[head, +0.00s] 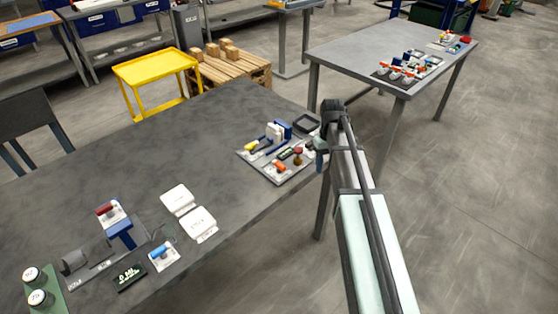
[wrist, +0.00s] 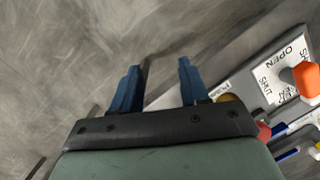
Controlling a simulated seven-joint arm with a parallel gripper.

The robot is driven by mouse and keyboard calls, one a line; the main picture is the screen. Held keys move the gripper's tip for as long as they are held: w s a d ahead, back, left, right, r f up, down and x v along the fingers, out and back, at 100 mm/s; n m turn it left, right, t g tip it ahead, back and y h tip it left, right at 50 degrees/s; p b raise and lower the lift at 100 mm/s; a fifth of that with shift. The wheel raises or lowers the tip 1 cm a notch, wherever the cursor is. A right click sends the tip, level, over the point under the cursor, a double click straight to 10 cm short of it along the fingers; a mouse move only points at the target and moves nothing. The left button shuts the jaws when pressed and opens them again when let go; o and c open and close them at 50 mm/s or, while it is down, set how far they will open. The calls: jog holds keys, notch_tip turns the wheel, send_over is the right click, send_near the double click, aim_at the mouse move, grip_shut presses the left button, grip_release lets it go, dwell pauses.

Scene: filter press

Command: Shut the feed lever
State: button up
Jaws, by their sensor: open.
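An orange lever handle (wrist: 306,78) shows at the right edge of the wrist view, on a white plate (wrist: 278,68) lettered OPEN and SHUT. Another word on the plate is hard to read, so I cannot be sure it is the feed lever. In the head view an orange handle (head: 280,166) lies at the front of a grey panel (head: 287,176) near the table's right edge. My gripper (head: 313,146) is at the right of this panel. In the wrist view its blue fingers (wrist: 160,82) are apart with nothing between them, left of the lever plate and not touching it.
The panel also carries a dark red knob (head: 298,151), blue-handled parts and a white block (head: 273,131). A black open tray (head: 306,122) sits behind it. White boxes (head: 197,223) and a blue-handled lever (head: 160,252) stand further left. The middle of the table is clear.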

jog(key=w+a+r+n+t, duration=0.1)
jog(key=a+r+n, duration=0.2)
jog(key=a+r, duration=0.5)
notch_tip(320, 180, up, 8)
jog(key=n+t, duration=0.1)
jog(key=n, duration=0.2)
send_over(279, 163)
notch_tip(279, 163, down, 13)
jog(key=shift+f, duration=0.1)
grip_shut()
